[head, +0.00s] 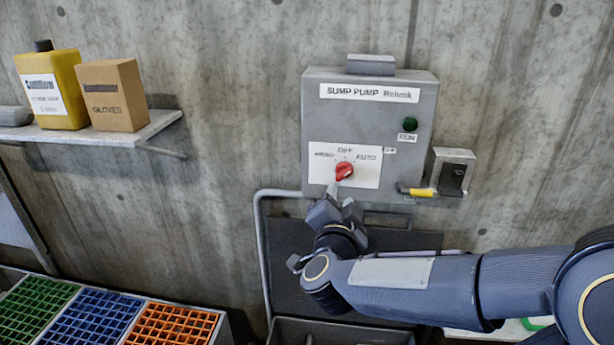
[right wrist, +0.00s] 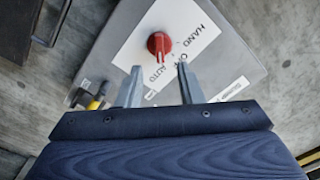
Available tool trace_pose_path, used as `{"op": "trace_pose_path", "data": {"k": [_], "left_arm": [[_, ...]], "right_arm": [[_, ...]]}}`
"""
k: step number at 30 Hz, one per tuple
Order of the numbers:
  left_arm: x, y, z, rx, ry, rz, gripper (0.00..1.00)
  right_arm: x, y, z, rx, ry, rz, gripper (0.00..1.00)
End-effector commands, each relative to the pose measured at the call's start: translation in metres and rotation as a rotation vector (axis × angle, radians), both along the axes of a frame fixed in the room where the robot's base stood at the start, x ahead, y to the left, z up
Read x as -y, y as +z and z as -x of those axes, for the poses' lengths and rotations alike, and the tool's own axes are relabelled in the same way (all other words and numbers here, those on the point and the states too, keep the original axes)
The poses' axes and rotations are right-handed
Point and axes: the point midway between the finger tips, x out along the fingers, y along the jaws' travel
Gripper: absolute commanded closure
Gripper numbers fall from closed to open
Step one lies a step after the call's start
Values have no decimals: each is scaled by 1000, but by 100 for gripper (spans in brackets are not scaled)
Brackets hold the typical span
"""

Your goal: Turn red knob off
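The red knob (head: 344,171) sits on a white label marked with OFF at the top and AUTO at the right, on the grey sump pump box (head: 315,115) on the wall. In the head view the knob appears tilted toward the upper right. My right gripper (head: 337,197) is just below the knob. In the right wrist view the fingers (right wrist: 157,86) are open and apart, with the red knob (right wrist: 159,43) ahead of their tips and not between them. Whether a fingertip touches the knob cannot be told. My left gripper is not in view.
A small switch box (head: 454,172) and a yellow-handled part (head: 421,192) are at the box's lower right. A shelf (head: 150,128) with a yellow jug (head: 62,100) and a gloves carton (head: 112,95) is at left. Coloured crates (head: 95,315) stand lower left.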

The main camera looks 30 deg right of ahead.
Motion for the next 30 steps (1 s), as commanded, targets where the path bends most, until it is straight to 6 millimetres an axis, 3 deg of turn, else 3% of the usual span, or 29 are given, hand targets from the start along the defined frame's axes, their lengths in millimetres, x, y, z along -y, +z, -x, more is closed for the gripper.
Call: {"op": "trace_pose_path", "data": {"k": [15,26,30], "left_arm": [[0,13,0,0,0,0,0],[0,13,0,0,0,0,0],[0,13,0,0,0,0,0]], "right_arm": [[45,1,-52,1,-6,1,66],[50,0,-58,2,-4,1,66],[50,0,-58,2,-4,1,82]]}}
